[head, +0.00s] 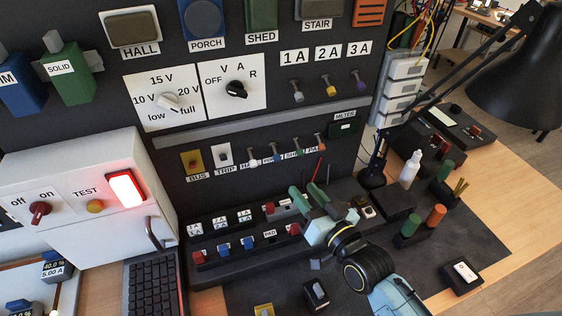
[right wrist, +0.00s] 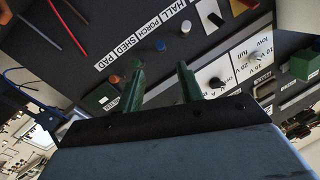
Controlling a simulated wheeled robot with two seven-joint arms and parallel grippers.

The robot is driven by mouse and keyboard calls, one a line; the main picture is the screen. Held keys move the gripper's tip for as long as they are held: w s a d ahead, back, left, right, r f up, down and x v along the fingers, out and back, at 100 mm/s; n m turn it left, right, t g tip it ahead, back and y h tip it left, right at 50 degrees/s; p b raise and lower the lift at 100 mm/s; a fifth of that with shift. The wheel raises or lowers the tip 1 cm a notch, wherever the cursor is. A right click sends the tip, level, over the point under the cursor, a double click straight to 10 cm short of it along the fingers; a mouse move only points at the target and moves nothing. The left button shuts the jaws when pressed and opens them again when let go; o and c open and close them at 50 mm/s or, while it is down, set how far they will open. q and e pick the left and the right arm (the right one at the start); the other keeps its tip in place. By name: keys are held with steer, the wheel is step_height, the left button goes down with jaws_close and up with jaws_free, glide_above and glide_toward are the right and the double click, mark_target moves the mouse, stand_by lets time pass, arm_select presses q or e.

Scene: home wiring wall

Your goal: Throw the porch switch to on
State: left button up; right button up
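The porch switch (head: 276,157) is a small lever with a blue tip in the labelled row low on the dark wall panel, between the white-tipped hall lever and the green-tipped shed lever. Its blue tip (right wrist: 159,45) shows in the right wrist view, ahead of my fingers near the PORCH label (right wrist: 143,31). I cannot tell which way it is thrown. My right gripper (head: 305,192) is open and empty, below and right of the row; its green fingers (right wrist: 160,68) stand apart in the right wrist view. My left gripper is not in view.
The green shed lever (right wrist: 135,63) and orange pad lever (right wrist: 115,79) stand close by. A dark switch block (head: 245,238) runs along the bench under the panel. Rotary dials (head: 236,88) sit above. A white box (head: 75,200) stands at left, a lamp (head: 520,75) at right.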

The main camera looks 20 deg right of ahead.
mark_target(278, 161)
steer(key=x, duration=1.1)
steer(key=shift+s, duration=0.1)
steer(key=shift+c, duration=0.4)
jaws_close()
